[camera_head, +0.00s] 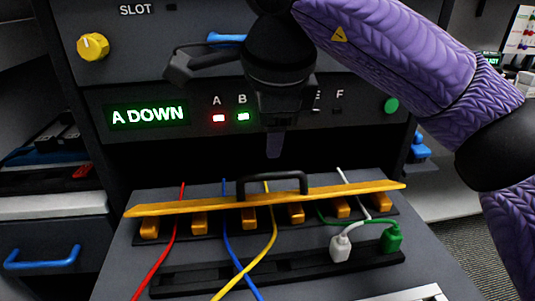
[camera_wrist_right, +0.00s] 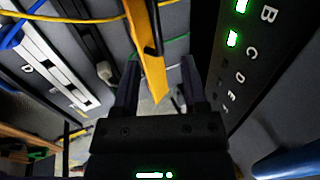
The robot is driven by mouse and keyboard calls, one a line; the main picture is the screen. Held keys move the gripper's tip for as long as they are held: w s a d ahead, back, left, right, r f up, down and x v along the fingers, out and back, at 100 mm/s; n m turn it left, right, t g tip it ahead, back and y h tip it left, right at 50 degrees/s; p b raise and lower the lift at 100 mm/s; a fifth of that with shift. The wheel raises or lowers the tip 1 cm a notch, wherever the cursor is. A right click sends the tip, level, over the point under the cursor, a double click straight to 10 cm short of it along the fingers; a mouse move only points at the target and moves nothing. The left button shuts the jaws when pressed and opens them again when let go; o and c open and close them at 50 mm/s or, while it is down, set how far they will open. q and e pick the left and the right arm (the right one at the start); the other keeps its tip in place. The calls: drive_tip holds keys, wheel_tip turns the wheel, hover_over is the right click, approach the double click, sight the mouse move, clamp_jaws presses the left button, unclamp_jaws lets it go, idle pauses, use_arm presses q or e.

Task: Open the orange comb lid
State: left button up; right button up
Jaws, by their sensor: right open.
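The orange comb lid (camera_head: 340,192) is a long flat bar across the comb on the grey work surface, with a black arched handle (camera_head: 276,176) at its middle. Several orange blocks (camera_head: 199,223) show just below it. My right gripper (camera_head: 274,150) points down above and slightly behind the handle, apart from it in the head view. In the right wrist view the open right fingers (camera_wrist_right: 160,80) stand either side of the orange lid (camera_wrist_right: 147,45), with nothing gripped; the depth between them is hard to tell. My left gripper is not in view.
Red (camera_head: 171,245), blue (camera_head: 229,240) and yellow (camera_head: 262,250) cables run under the lid; blue and yellow cross in front. White (camera_head: 341,247) and green (camera_head: 391,238) plugs lie at the right. The panel behind has a display (camera_head: 148,115) reading "A DOWN".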

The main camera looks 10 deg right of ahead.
sight(268, 176)
drive_tip(key=b+x, duration=0.2)
drive_tip(key=x, duration=0.2)
drive_tip(key=b+x, duration=0.2)
drive_tip(key=x, duration=0.2)
drive_tip(key=shift+s+f, duration=0.1)
drive_tip(key=shift+f, duration=0.25)
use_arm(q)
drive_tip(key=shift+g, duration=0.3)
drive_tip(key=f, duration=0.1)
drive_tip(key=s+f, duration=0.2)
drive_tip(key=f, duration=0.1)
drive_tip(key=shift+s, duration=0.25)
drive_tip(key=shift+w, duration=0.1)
use_arm(e)
drive_tip(key=shift+c, duration=1)
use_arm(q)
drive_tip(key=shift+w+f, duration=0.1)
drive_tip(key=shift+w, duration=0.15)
use_arm(e)
clamp_jaws()
